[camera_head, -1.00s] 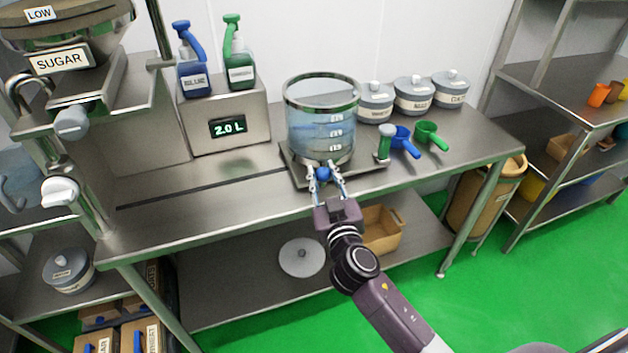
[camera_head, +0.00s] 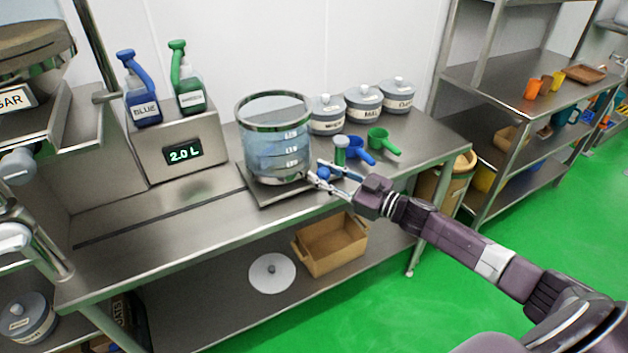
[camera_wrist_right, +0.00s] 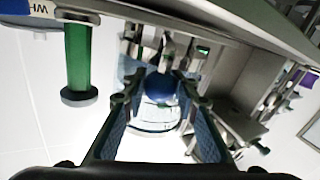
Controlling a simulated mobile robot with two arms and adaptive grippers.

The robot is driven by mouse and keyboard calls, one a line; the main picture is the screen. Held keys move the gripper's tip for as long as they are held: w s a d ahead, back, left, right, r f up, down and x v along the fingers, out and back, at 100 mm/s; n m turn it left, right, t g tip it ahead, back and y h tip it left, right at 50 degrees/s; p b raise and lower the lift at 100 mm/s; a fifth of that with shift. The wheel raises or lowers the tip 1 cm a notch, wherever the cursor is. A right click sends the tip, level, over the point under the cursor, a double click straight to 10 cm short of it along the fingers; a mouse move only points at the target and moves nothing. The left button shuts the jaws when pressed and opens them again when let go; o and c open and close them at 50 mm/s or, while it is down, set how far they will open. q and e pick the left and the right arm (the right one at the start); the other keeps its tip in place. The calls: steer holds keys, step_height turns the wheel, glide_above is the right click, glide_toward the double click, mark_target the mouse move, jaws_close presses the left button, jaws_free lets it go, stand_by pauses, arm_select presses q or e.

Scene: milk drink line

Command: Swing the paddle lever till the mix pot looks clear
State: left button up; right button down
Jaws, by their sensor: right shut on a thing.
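The mix pot (camera_head: 278,150) is a see-through cylinder with a metal rim and volume marks, upright on a dark base plate (camera_head: 262,195) on the steel table. Its contents look pale blue and see-through; I cannot tell how evenly mixed they are. The paddle lever's blue ball knob (camera_head: 323,173) is at the pot's lower right side. My right gripper (camera_head: 319,174) is shut on this knob, its arm coming from the right. In the right wrist view the knob (camera_wrist_right: 160,88) sits between the fingers. My left gripper is not in view.
A green-handled piece (camera_head: 341,152) stands close behind the gripper, beside blue (camera_head: 360,150) and green scoops (camera_head: 382,140). Lidded jars (camera_head: 363,103) stand behind. A scale box (camera_head: 180,150) reading 2.0 L carries blue and green bottles. The table front left of the pot is clear.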

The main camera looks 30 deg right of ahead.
steer(key=shift+w+d+f, duration=0.1)
steer(key=shift+w+d, duration=0.25)
steer(key=shift+d, duration=0.2)
steer(key=shift+w+d, duration=0.3)
steer(key=shift+d, duration=0.35)
steer(key=c, duration=1.9)
jaws_free()
steer(key=o, duration=0.4)
steer(key=shift+s+d, duration=0.1)
steer(key=shift+d, duration=0.05)
steer(key=shift+c, duration=0.2)
